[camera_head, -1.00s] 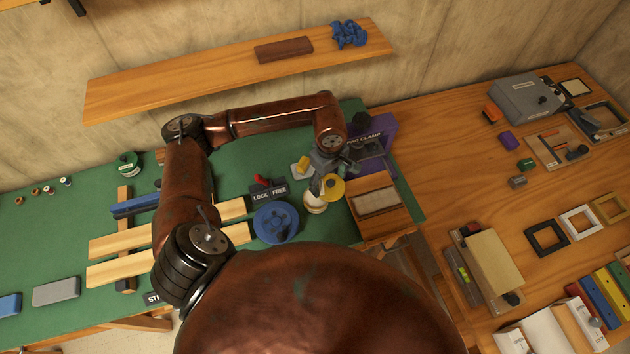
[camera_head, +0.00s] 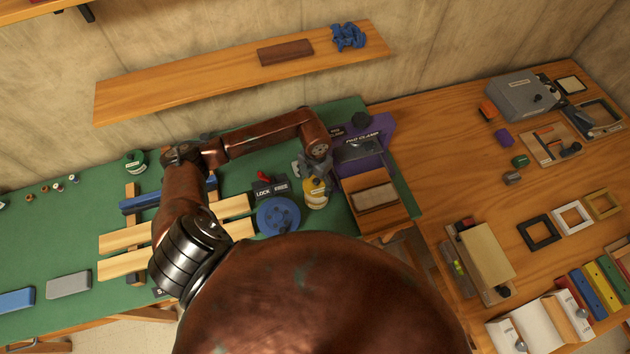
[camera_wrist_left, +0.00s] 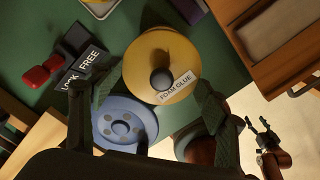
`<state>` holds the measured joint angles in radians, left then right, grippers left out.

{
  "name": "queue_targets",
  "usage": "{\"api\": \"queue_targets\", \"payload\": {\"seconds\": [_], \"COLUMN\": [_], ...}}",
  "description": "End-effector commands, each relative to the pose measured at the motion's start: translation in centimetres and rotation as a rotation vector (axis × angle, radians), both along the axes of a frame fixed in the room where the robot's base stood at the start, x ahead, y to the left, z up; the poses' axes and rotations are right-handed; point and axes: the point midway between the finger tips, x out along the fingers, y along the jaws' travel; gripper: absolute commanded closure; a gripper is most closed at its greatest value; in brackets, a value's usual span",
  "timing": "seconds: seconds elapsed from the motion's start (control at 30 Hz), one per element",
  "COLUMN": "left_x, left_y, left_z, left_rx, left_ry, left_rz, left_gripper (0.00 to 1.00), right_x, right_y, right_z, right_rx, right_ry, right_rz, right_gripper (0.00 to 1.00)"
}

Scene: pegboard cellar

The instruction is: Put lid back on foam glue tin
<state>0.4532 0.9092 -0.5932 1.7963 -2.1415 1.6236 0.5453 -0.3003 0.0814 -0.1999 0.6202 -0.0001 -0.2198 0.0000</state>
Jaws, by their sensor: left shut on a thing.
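The yellow lid (camera_head: 315,186) is held by my left gripper (camera_head: 317,171) at the right part of the green bench. In the left wrist view the round yellow lid (camera_wrist_left: 150,52) has a dark knob in its middle and a FOAM GLUE label by its edge; the fingers (camera_wrist_left: 158,100) reach to either side of it. The pale foam glue tin (camera_head: 316,206) stands directly below the lid in the head view. Whether the lid touches or rests on its rim I cannot tell. My right gripper (camera_wrist_left: 257,128) shows small in the left wrist view, its fingers apart and empty.
A blue round reel (camera_head: 278,216) stands close left of the tin, with a LOCK/FREE block (camera_head: 269,190) behind it. A wooden box (camera_head: 374,198) and a purple clamp board (camera_head: 368,142) stand close on the right. A wooden shelf (camera_head: 220,72) is above.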

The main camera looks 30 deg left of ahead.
Motion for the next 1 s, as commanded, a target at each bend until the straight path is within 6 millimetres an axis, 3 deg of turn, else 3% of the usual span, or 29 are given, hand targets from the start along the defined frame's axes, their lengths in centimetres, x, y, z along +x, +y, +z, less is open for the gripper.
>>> {"api": "queue_targets", "payload": {"seconds": [0.6, 1.0], "left_x": [0.0, 0.0], "left_y": [0.0, 0.0], "left_z": [-5.3, -6.0], "left_rx": [0.000, 0.000], "left_ry": [0.001, 0.000], "left_rz": [-0.004, -0.004], "left_gripper": [0.52, 0.52], "right_x": [-0.2, -0.3], "right_y": [0.4, 0.0], "right_z": [-3.6, -4.0], "right_rx": [0.005, 0.000], "right_ry": [0.005, 0.005], "right_rz": [-0.002, 0.000], "right_gripper": [0.41, 0.41]}}
